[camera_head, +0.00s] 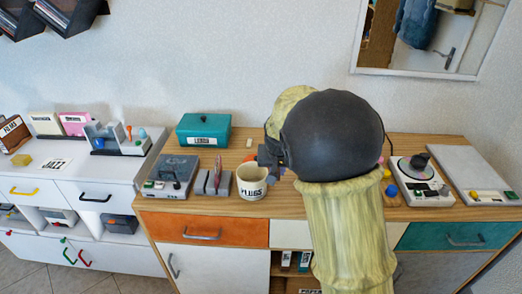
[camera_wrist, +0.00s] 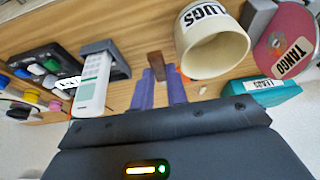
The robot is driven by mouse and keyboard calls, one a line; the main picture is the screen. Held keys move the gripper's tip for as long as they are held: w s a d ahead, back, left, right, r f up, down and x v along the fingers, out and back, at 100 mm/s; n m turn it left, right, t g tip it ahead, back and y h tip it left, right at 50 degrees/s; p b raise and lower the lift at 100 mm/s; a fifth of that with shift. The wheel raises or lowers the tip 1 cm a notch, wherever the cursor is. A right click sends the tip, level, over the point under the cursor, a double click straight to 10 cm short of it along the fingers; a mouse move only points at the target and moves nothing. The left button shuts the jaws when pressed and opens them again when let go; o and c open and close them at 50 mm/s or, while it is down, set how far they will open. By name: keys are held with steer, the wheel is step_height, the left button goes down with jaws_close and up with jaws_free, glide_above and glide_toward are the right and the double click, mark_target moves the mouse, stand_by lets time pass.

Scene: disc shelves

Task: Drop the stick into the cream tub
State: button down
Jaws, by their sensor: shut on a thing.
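The cream tub (camera_head: 252,186), a round open cup with a dark-lettered label, stands upright on the wooden top of the middle cabinet. It also shows in the wrist view (camera_wrist: 224,58), beside the fingers, and the part of its inside that shows is empty. In the wrist view my gripper (camera_wrist: 157,78) is shut on a short brown stick (camera_wrist: 155,62) that pokes out between the purple fingers. The stick is beside the tub in that picture, not seen inside it. In the head view my gripper (camera_head: 266,158) is by the tub's right rim; the stick cannot be made out there.
A teal box (camera_head: 204,129) stands behind the tub. A grey slotted holder (camera_head: 213,181) and a grey device (camera_head: 171,172) stand left of it. Right of my arm are a turntable-like device (camera_head: 418,178) and a pale flat panel (camera_head: 470,170). My arm hides the middle of the top.

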steer(key=shift+r, duration=0.1)
steer(key=shift+w+a+r+p, duration=0.15)
steer(key=shift+a+r+p, duration=0.3)
steer(key=shift+p, duration=0.55)
steer(key=w+a+r+p, duration=0.2)
steer(key=a+r+p, duration=0.2)
steer(key=p, duration=0.7)
steer(key=shift+w+a, duration=0.25)
steer(key=shift+a, duration=0.3)
steer(key=shift+f, duration=0.1)
step_height(320, 180, down, 6)
steer(key=b, duration=0.3)
steer(key=shift+b, duration=0.35)
